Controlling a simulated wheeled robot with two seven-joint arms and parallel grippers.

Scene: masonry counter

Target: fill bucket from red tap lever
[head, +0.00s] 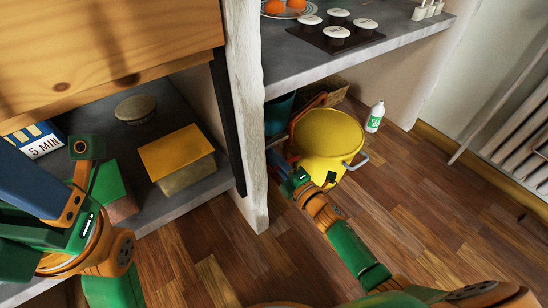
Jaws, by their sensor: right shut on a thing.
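A yellow bucket (328,137) stands on the wooden floor under the grey counter, beside the white masonry post. It has a grey handle piece on its right side. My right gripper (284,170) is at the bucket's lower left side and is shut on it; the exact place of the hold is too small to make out. I see no red tap lever in this view.
A white bottle with a green label (375,116) stands on the floor right of the bucket. The counter (425,33) above holds a plate of oranges and several white-topped cups. A yellow-topped box (178,158) sits on the left shelf. Floor in front is clear.

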